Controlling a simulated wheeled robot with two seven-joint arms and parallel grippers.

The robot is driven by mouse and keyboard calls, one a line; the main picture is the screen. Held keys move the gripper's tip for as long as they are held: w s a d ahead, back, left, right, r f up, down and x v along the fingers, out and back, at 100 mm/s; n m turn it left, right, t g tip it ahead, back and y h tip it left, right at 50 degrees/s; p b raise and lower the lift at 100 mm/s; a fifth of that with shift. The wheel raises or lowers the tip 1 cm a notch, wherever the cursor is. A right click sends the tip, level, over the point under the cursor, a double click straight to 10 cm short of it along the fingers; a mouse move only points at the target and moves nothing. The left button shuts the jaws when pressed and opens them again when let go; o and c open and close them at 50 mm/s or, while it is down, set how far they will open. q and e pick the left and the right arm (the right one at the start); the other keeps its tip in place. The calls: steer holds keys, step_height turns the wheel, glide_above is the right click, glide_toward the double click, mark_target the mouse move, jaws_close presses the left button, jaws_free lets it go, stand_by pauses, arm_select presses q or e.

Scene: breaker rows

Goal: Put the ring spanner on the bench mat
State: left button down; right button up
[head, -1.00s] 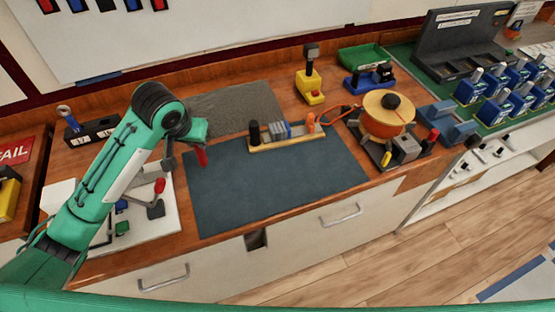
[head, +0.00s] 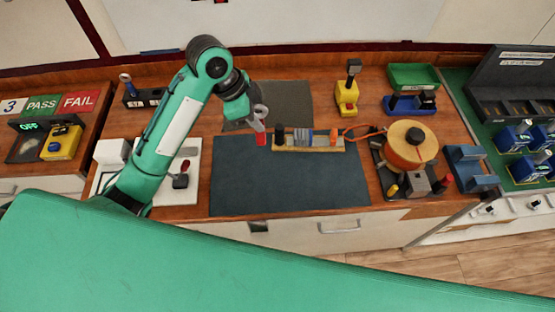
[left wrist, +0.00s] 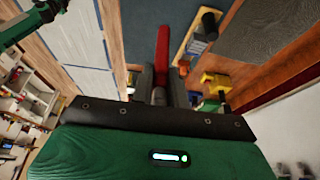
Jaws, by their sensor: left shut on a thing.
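The bench mat (head: 290,185) is a flat dark blue-grey sheet on the wooden bench, with its front part bare. My left gripper (head: 259,114) is shut on the ring spanner, a grey tool with a red end (head: 261,138). The red end points down above the mat's back left part, and a gap to the mat cannot be judged. In the left wrist view the red part of the ring spanner (left wrist: 164,42) sticks out beyond the fingers (left wrist: 162,85). A green arm piece with dark parts (left wrist: 38,22) shows at that view's upper left; its jaws are unclear.
A wooden rack with small parts (head: 310,147) lies across the mat's back edge. A grey mat (head: 285,98) lies behind. An orange pot-like unit (head: 410,145) stands right of the mat, a white tray (head: 180,190) left. A black holder (head: 140,98) stands back left.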

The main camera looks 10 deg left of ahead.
arm_select(q)
step_height(320, 180, down, 19)
steer(key=p, duration=0.5)
steer(key=shift+a, duration=0.1)
steer(key=shift+f, duration=0.1)
steer(key=c, duration=1.4)
jaws_free()
steer(key=shift+o, duration=0.2)
steer(key=b+v, duration=0.4)
steer(key=v, duration=0.8)
steer(key=shift+r+b, duration=0.2)
steer(key=shift+b, duration=0.15)
